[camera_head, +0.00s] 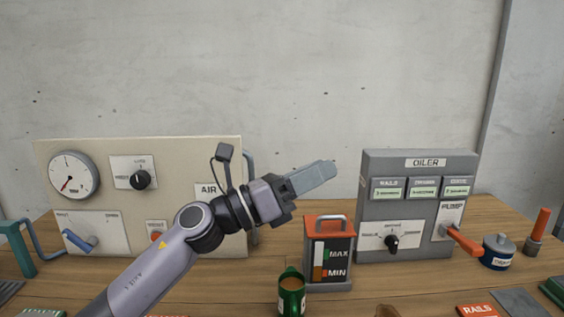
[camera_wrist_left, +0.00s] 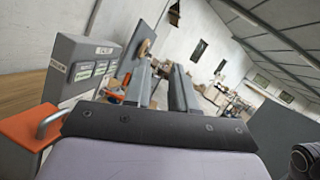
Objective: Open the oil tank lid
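The oil tank (camera_head: 341,262) is a dark grey box with a MAX/MIN level gauge on its front. It stands on the wooden table left of the oiler. Its orange lid (camera_head: 314,229) with a grey bar handle (camera_head: 346,220) lies shut on top. The lid also shows at the left edge of the left wrist view (camera_wrist_left: 24,127). My left gripper (camera_head: 328,171) is above the tank, clear of the handle, its fingers pointing right. In the left wrist view its fingers (camera_wrist_left: 162,85) are apart with nothing between them. My right gripper is not in view.
The grey oiler box (camera_head: 420,165) with an orange pump lever (camera_head: 463,241) stands right of the tank. A green can (camera_head: 291,297) stands in front of it. A beige panel (camera_head: 110,150) with gauge and knobs is at the left. A blue pot (camera_head: 498,254) sits at the right.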

